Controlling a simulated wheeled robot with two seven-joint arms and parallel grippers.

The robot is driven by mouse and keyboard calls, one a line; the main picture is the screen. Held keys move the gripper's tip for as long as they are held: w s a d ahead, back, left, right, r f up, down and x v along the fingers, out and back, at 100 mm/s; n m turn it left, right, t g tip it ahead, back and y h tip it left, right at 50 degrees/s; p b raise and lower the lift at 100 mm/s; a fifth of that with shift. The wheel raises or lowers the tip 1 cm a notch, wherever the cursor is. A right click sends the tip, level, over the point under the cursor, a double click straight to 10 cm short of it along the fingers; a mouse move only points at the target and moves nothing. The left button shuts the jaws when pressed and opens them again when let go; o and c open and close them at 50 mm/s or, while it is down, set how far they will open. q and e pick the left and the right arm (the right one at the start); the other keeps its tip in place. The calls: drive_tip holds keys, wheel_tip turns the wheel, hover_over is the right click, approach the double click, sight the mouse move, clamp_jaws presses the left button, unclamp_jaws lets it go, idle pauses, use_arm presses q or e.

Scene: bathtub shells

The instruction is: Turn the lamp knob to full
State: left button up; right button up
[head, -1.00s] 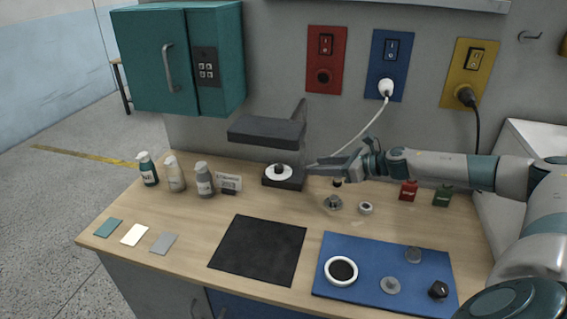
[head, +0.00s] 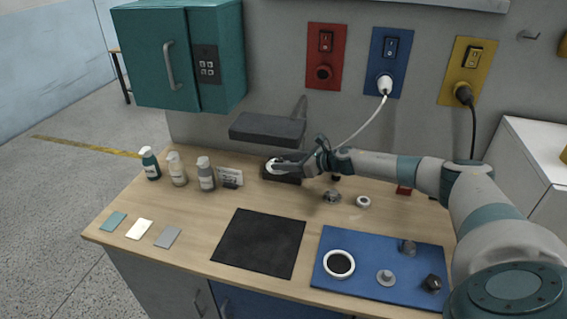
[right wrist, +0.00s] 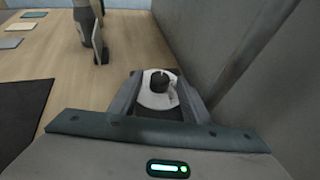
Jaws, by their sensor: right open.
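The lamp (head: 268,128) is dark, with a flat head over a low base at the back of the bench. Its black knob (right wrist: 160,80) sits on a white round dial (right wrist: 157,97) in the right wrist view. My right gripper (head: 276,166) reaches in from the right under the lamp head. Its fingers (right wrist: 158,95) are open, one on each side of the dial and knob, and it holds nothing. In the head view the gripper hides the knob and much of the base. I cannot tell whether the fingers touch the knob. My left gripper is not in view.
A black mat (head: 258,243) lies in front, and a blue mat (head: 375,240) with small parts lies to the right. A white cord (head: 362,125) hangs behind my arm.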

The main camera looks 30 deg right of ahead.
drive_tip(key=shift+w+a+f, duration=0.1)
drive_tip(key=shift+w+a, duration=0.05)
drive_tip(key=shift+w, duration=0.15)
drive_tip(key=c, duration=1)
drive_tip(key=shift+c, duration=0.2)
